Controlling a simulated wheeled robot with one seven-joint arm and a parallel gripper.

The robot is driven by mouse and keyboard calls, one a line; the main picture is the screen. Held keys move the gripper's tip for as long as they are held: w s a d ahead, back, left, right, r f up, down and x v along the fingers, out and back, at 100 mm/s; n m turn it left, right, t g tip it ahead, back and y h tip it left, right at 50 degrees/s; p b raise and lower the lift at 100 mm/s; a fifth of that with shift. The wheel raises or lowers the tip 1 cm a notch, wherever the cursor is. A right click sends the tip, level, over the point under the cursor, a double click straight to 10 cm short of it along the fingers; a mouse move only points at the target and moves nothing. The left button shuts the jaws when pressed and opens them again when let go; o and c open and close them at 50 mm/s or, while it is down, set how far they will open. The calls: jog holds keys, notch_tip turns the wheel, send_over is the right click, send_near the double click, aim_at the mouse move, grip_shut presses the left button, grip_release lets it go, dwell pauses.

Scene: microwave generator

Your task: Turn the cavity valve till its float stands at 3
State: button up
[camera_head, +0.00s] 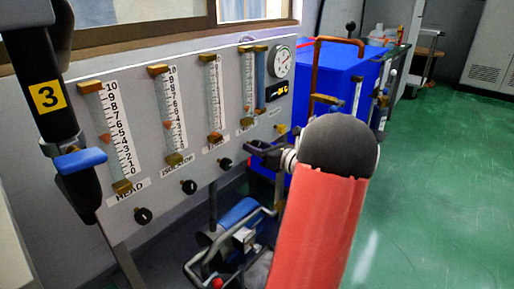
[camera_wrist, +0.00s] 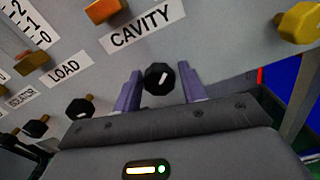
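The cavity valve is a black knob with a white mark (camera_wrist: 158,78), under the CAVITY label (camera_wrist: 142,29) in the wrist view. My gripper (camera_wrist: 160,72) is open, with one purple finger on each side of the knob and a gap visible on both sides. In the head view my gripper (camera_head: 264,150) is at the panel's lower right, and my red arm hides part of that area. The cavity tube (camera_head: 247,82) stands fourth from the left; its float is too small to read against the scale. An orange fitting (camera_wrist: 103,10) sits above the label.
The LOAD knob (camera_wrist: 79,108) is left of my gripper, and a yellow knob (camera_wrist: 300,24) is to the right. A dial gauge (camera_head: 281,62) is on the panel. A blue cabinet (camera_head: 335,75) stands behind; pipes and a pump (camera_head: 240,218) lie below. Green floor is clear at right.

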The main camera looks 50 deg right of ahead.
jog(key=c, duration=0.7)
jog(key=shift+f+n+b, duration=0.25)
jog(key=shift+n+b, duration=0.75)
jog(key=shift+b, duration=0.2)
jog(key=shift+r+n+b, duration=0.25)
jog(key=shift+n+b, duration=0.25)
jog(key=shift+n, duration=0.3)
jog(key=o, duration=1)
jog(key=s, duration=0.7)
jog(key=shift+s+d, duration=0.35)
jog(key=shift+s, duration=0.05)
